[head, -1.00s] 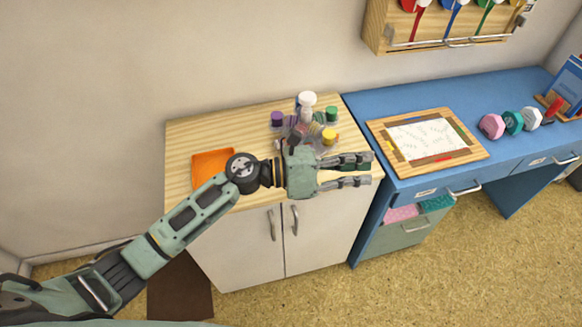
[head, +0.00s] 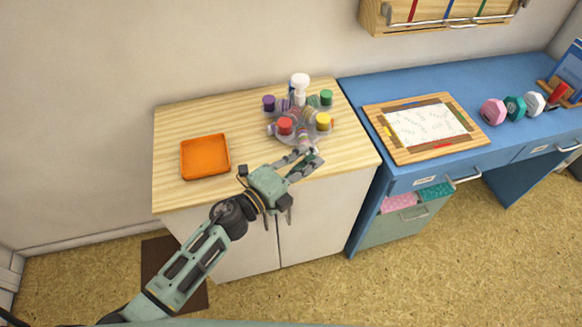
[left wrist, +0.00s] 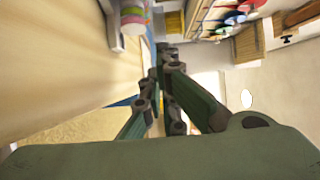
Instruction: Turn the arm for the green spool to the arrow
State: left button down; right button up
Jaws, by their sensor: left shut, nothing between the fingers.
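A round spool holder (head: 297,140) with several arms stands on the wooden cabinet top. The green spool (head: 326,97) is at its back right, the yellow spool (head: 323,121) at its right, the red spool (head: 285,126) at its front left and the purple spool (head: 269,103) at its back left. A white knob (head: 299,82) rises at its back. I cannot make out the arrow. My left gripper (head: 311,159) is shut and empty just in front of the holder; its fingers also show in the left wrist view (left wrist: 166,75). Whether it touches the holder is unclear. My right gripper is out of view.
An orange tray (head: 205,157) lies left of the holder on the cabinet top (head: 240,120). The blue desk (head: 420,88) adjoins at the right, with a wood-framed sheet (head: 428,128) and coloured weights (head: 514,108). The wooden rack (head: 445,17) hangs on the wall above.

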pick_arm(q)
jog(key=shift+x, duration=1.15)
jog(key=shift+w+a+p, duration=0.1)
jog(key=shift+w+a, duration=0.1)
jog(key=shift+a, duration=0.45)
jog(key=shift+w+a+p, duration=0.1)
jog(key=shift+w+a, duration=0.15)
jog(key=shift+a, duration=0.45)
jog(key=shift+w+a+p, duration=0.1)
jog(key=shift+w+a, duration=0.1)
jog(key=shift+a, duration=0.45)
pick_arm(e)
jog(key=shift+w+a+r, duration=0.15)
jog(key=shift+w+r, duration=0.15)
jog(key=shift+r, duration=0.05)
